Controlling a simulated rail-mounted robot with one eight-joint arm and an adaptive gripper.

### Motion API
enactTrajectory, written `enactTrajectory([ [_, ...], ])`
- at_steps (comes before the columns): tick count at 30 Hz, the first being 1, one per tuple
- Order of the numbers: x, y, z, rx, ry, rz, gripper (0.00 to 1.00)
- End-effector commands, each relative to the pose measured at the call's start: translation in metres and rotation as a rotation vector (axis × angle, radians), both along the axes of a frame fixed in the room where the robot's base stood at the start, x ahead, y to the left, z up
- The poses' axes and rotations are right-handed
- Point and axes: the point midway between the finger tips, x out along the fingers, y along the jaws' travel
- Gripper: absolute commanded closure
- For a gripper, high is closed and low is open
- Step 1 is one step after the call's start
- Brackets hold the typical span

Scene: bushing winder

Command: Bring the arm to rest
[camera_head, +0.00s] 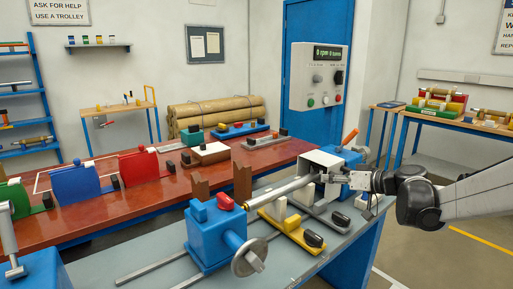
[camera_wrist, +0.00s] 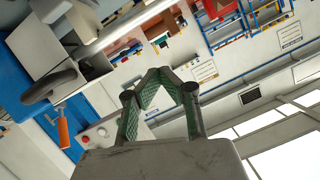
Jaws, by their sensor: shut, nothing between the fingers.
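My gripper (camera_head: 328,177) is at the end of the arm, which reaches in from the right in the head view. It is beside the white housing (camera_head: 323,160) of the winder's blue headstock (camera_head: 345,157), above the bench. Whether it touches the housing I cannot tell. In the wrist view the green-padded fingers of my gripper (camera_wrist: 160,73) come together at the tips with nothing between them. A metal rod (camera_head: 280,191) runs from the housing towards the blue tailstock (camera_head: 212,235) with its handwheel (camera_head: 248,259).
The grey-blue bench (camera_head: 290,268) lies below the gripper. A yellow-based fixture (camera_head: 292,232) stands in front of the rod. The red-brown table (camera_head: 160,195) is behind. A control box (camera_head: 318,77) hangs at the back. Floor (camera_head: 440,265) is open at the lower right.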

Motion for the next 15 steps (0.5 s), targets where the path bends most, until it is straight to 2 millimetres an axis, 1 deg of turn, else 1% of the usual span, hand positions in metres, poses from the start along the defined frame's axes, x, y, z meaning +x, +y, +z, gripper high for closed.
enactTrajectory([
  [1, -0.014, 0.01, 0.005, -0.017, 0.034, -0.003, 1.0],
  [6, -0.056, 0.032, 0.012, -0.079, 0.153, -0.033, 1.0],
  [11, -0.1, 0.048, 0.014, -0.141, 0.251, -0.072, 1.0],
  [15, -0.14, 0.056, 0.014, -0.198, 0.324, -0.119, 1.0],
])
